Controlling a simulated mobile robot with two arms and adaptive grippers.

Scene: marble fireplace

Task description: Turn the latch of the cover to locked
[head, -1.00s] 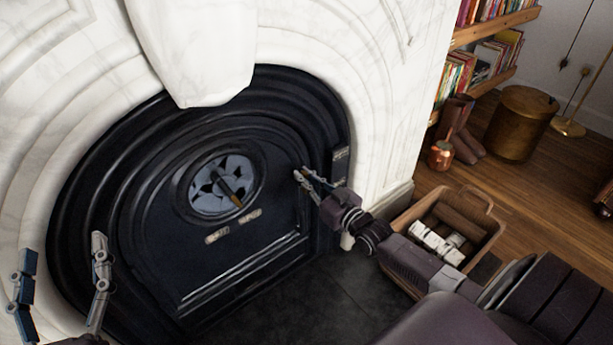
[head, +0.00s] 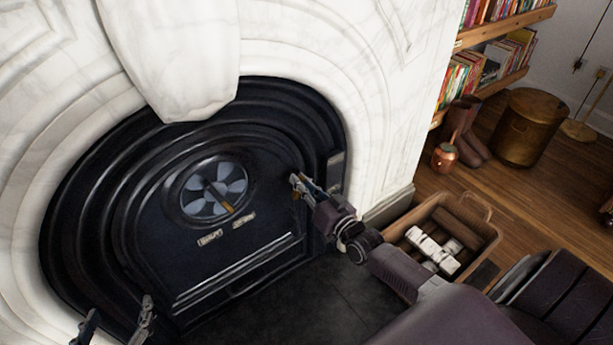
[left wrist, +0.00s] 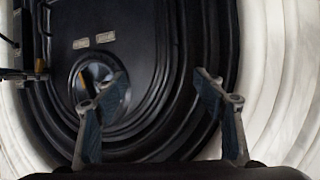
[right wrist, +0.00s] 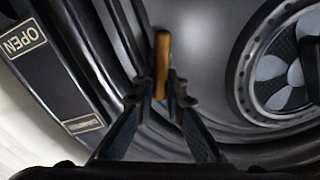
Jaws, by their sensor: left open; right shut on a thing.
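The black cover (head: 265,160) fills the fireplace arch. At its right edge is a latch with a brass handle, seen upright in the right wrist view (right wrist: 162,55). My right gripper (head: 301,184) is shut on this latch handle; its fingertips hide the handle's lower end in the right wrist view (right wrist: 161,98). Left of it in that view are an "OPEN" plate (right wrist: 22,38) and a second plate (right wrist: 83,124) too small to read. My left gripper (head: 115,318) is open and empty, low at the left of the arch; it also shows in the left wrist view (left wrist: 157,95).
A round vent (head: 216,190) with a brass-tipped lever sits mid-cover, above two small plates (head: 226,229). White marble (head: 380,110) surrounds the arch and bulges over its top. A wooden crate (head: 405,222) with pale blocks stands at the right. The dark hearth (head: 310,290) is clear.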

